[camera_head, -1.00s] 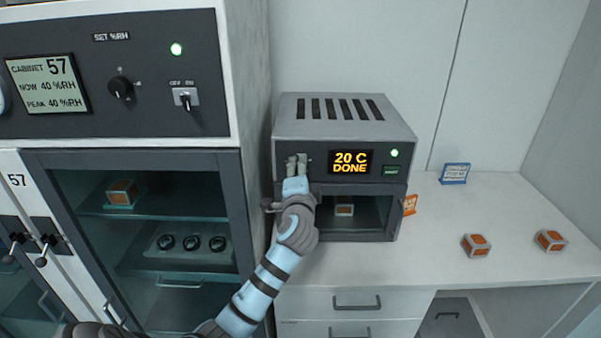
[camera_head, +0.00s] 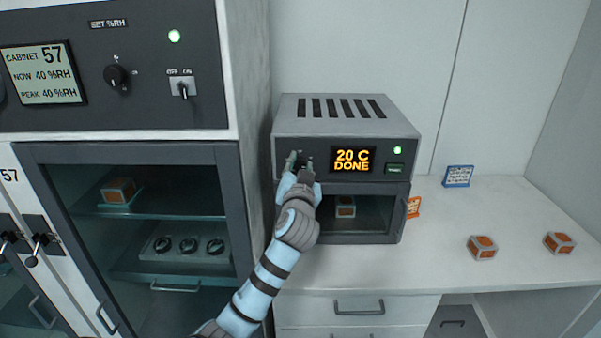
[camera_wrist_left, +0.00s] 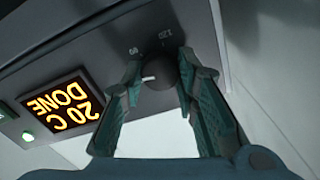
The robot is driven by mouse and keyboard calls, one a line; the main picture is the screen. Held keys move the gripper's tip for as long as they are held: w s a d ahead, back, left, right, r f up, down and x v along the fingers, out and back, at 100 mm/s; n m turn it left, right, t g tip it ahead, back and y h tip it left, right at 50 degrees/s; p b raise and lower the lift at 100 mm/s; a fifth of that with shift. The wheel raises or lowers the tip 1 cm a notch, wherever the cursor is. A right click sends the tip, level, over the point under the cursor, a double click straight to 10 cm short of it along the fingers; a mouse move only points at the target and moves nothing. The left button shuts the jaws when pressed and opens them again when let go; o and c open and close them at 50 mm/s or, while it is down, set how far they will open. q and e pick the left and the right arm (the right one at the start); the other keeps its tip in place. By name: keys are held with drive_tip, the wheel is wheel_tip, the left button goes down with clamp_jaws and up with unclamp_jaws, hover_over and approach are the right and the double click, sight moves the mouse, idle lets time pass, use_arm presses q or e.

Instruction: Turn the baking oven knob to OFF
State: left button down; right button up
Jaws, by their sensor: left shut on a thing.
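The baking oven (camera_head: 345,120) is a grey box on the white counter, its display (camera_head: 353,159) reading "20 C DONE". My left gripper (camera_head: 300,160) is at the left end of its front panel. In the left wrist view, the gripper (camera_wrist_left: 160,65) is shut on the dark round oven knob (camera_wrist_left: 162,73), one finger on each side. A short white mark on the knob points toward the left finger. Labels that look like "60" and "120" show beside the knob. Other labels, including OFF, are hidden or unreadable. My right gripper is not in view.
An orange-and-grey cube (camera_head: 345,207) sits in the oven chamber below the panel. A tall cabinet (camera_head: 130,65) stands close on the left. Two more cubes (camera_head: 482,247) (camera_head: 559,243) and a blue-framed card (camera_head: 459,176) are on the counter at right, with free room between.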

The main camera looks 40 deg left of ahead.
use_arm(q)
drive_tip(key=shift+s+a+f+n+b, duration=0.15)
drive_tip(key=shift+n+b, duration=2.95)
drive_tip(key=shift+n, duration=1.9)
drive_tip(key=shift+w+d+f+n+b, duration=0.1)
drive_tip(key=shift+n+b, duration=3)
drive_tip(key=shift+n, duration=1.9)
drive_tip(key=c, duration=1.2)
unclamp_jaws()
drive_tip(key=shift+c, duration=0.2)
drive_tip(key=shift+r, duration=0.1)
